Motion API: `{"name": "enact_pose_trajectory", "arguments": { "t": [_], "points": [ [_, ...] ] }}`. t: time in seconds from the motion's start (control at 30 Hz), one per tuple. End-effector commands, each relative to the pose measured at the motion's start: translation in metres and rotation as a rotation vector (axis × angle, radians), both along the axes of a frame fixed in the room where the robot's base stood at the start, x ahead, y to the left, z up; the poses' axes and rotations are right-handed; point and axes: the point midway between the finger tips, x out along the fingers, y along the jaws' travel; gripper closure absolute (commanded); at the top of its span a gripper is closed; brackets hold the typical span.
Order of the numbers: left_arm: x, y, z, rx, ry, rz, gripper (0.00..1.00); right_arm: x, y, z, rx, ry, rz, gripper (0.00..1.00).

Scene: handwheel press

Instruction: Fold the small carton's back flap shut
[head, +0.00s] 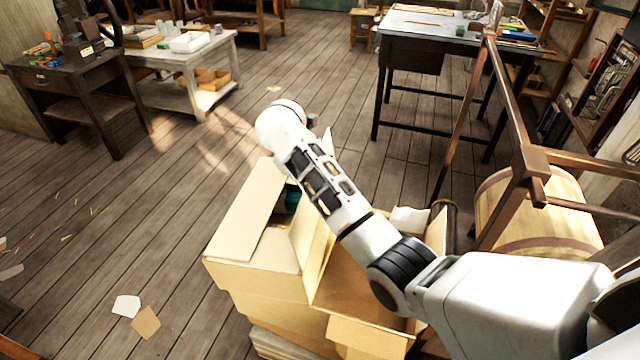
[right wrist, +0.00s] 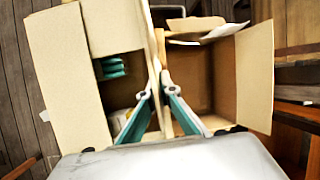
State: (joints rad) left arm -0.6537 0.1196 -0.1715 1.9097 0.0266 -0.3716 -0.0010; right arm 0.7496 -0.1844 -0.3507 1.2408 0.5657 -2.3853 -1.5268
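The small carton (head: 255,251) is left of my right forearm in the head view, its top partly open. A long flap (head: 247,212) lies along its left side, and a teal item (head: 291,200) shows inside. In the right wrist view the carton's broad flap (right wrist: 62,75) is at left, beside the teal items (right wrist: 112,67). My right gripper (right wrist: 158,92) reaches down over the cardboard edges between two openings, with upright cardboard between its narrowly spaced fingers. Whether they grip it is unclear. The head view hides these fingers behind my arm. My left gripper is not in view.
A second open carton section (right wrist: 208,78) adjoins at right. A wooden drum (head: 540,212) and brown wooden frame (head: 517,180) stand right of the cartons. Paper scraps (head: 126,306) lie on the floor. The floor left of the cartons is mostly clear.

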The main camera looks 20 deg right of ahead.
Motion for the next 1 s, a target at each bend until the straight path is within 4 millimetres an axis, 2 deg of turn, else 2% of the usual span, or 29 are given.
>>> {"name": "enact_pose_trajectory", "arguments": {
  "t": [0.37, 0.47, 1.0],
  "points": [
    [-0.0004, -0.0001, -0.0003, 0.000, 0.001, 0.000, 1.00, 0.0003, 0.0003, 0.0001, -0.006, 0.003, 0.000, 1.00],
    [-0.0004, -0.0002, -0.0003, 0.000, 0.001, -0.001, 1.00, 0.0003, 0.0003, 0.0000, -0.006, 0.003, 0.000, 0.81],
    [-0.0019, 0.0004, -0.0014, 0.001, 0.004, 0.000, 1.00, -0.0003, -0.0005, -0.0003, 0.004, -0.002, 0.000, 0.81]
  ]
}}
